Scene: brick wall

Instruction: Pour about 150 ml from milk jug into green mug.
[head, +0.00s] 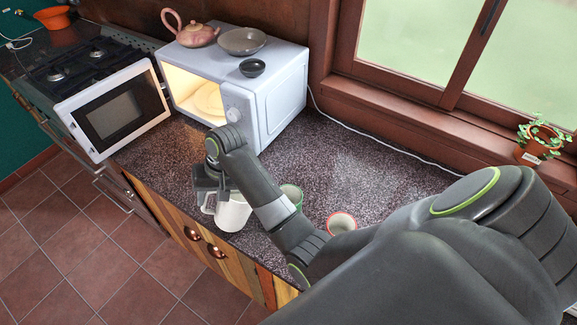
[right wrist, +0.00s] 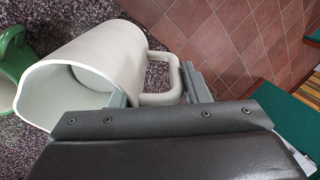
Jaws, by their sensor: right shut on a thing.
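The white milk jug (head: 234,213) is near the counter's front edge and looks roughly upright. My right gripper (head: 209,190) is shut on its handle; the handle also shows between the fingers in the right wrist view, beside the jug body (right wrist: 105,55). I cannot tell whether the jug's base touches the counter. A pale round surface shows inside it, but I cannot tell the milk level. The green mug (head: 292,192) stands on the counter right of the jug, partly hidden by my right forearm. It is cut off at the left of the right wrist view (right wrist: 12,52). My left gripper is not in view.
A red-rimmed cup (head: 341,222) stands right of the green mug, partly behind my arm. The microwave (head: 283,98) stands behind with its door (head: 116,108) open to the left. A teapot (head: 191,31) and bowls sit on top. The counter (head: 370,165) toward the window is clear.

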